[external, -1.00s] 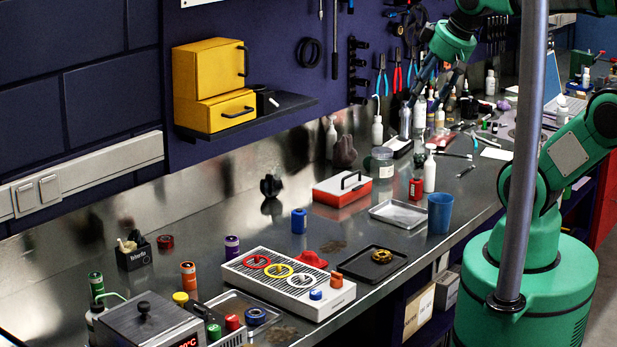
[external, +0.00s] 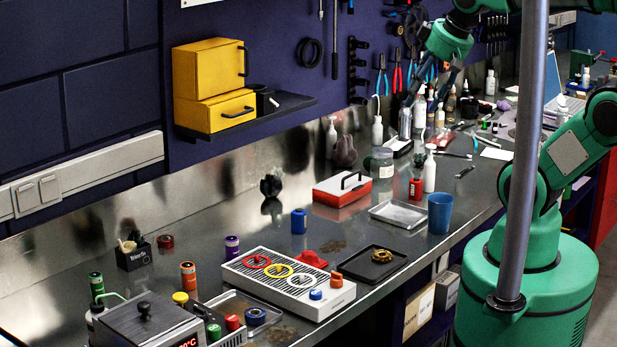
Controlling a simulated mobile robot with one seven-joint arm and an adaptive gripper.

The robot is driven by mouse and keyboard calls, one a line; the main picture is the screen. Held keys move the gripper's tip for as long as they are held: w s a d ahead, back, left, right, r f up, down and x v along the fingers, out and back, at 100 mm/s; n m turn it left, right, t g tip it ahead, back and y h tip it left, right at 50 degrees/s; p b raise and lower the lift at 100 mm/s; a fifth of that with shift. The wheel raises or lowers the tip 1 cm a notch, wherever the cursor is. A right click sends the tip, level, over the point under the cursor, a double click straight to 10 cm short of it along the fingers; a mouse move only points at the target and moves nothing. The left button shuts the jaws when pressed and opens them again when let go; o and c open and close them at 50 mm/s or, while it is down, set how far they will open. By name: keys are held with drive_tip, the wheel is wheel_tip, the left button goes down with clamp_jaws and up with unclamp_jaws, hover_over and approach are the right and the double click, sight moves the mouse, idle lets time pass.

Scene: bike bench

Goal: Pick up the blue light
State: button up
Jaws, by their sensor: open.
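A small blue cylinder (external: 299,221) stands upright on the metal bench, left of the red and white box. It looks most like the blue light, though its details are too small to be sure. A smaller blue round piece (external: 316,294) lies on the front edge of the white slatted tray. My gripper (external: 424,98) is open and points down above the far part of the bench, near the tool wall and bottles. It is well behind and to the right of the blue cylinder, apart from it. No object shows between its fingers, but bottles clutter the view there.
The white slatted tray (external: 259,283) holds coloured rings. A red and white box (external: 342,189), a metal tray (external: 399,214), a blue cup (external: 440,212) and a black tray (external: 350,275) stand nearby. A dark shelf (external: 290,103) juts above. Bare bench surrounds the blue cylinder.

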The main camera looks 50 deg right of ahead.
drive_tip(key=w+a+f+m+g+p, duration=0.1)
drive_tip(key=w+a+m+g+p, duration=0.1)
drive_tip(key=w, duration=0.8)
drive_tip(key=m+g+p, duration=0.3)
drive_tip(key=m+g, duration=0.1)
drive_tip(key=m, duration=0.1)
hover_over(299, 215)
drive_tip(key=w+d, duration=0.1)
wheel_tip(299, 215, down, 20)
drive_tip(key=shift+w+d+r, duration=0.15)
drive_tip(key=shift+d, duration=0.05)
drive_tip(key=shift+f+b, duration=0.55)
drive_tip(key=shift+f, duration=3.75)
drive_tip(key=shift+f+b, duration=0.3)
drive_tip(key=shift+f, duration=2.3)
